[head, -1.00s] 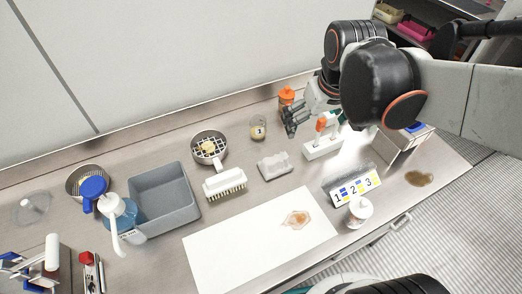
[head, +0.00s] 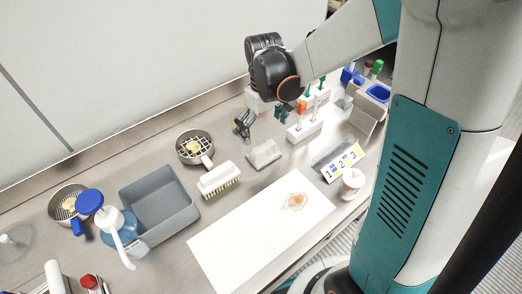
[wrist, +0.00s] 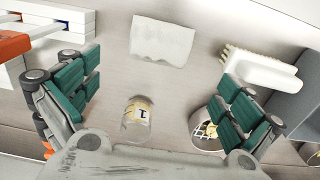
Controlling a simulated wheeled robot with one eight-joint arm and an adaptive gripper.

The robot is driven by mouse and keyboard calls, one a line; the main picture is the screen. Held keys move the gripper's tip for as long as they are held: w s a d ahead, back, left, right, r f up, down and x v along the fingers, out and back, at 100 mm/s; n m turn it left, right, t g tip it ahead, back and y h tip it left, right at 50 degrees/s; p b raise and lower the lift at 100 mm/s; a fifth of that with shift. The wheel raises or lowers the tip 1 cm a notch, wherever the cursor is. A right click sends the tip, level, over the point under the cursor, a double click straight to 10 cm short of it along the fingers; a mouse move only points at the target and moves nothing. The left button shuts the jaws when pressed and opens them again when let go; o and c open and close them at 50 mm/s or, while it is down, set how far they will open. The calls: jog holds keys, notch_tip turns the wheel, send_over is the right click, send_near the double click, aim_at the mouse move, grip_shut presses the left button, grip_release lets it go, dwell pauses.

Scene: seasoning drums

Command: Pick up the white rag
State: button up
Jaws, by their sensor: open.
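The white rag (head: 263,154) is a small, rumpled pale cloth lying flat on the steel counter, between the white brush and the white holder. It also shows in the wrist view (wrist: 162,42), near the top middle, ahead of the fingers. My gripper (head: 262,118) is above the counter just behind the rag, apart from it. In the wrist view my gripper (wrist: 155,98) has its green-padded fingers spread wide with nothing held between them. A small jar marked 1 (wrist: 136,117) stands below, between the fingers in that view.
The white brush (head: 219,180) and a pan with a grid (head: 193,146) are left of the rag. The white holder (head: 304,131) with an orange-topped item is at its right. A white board (head: 235,243) lies in front. A grey bin (head: 160,203) stands farther left.

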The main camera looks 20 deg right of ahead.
aim_at(264, 147)
notch_tip(264, 147, down, 10)
jog(key=b, duration=0.3)
jog(key=shift+s+d+r+b, duration=0.1)
jog(key=shift+s+r+b, duration=0.05)
jog(key=shift+b, duration=0.2)
jog(key=shift+c, duration=0.6)
jog(key=shift+s, duration=0.1)
jog(key=c, duration=1)
jog(key=shift+c, duration=0.4)
jog(key=shift+r, duration=0.1)
notch_tip(264, 147, up, 20)
jog(key=p, duration=0.7)
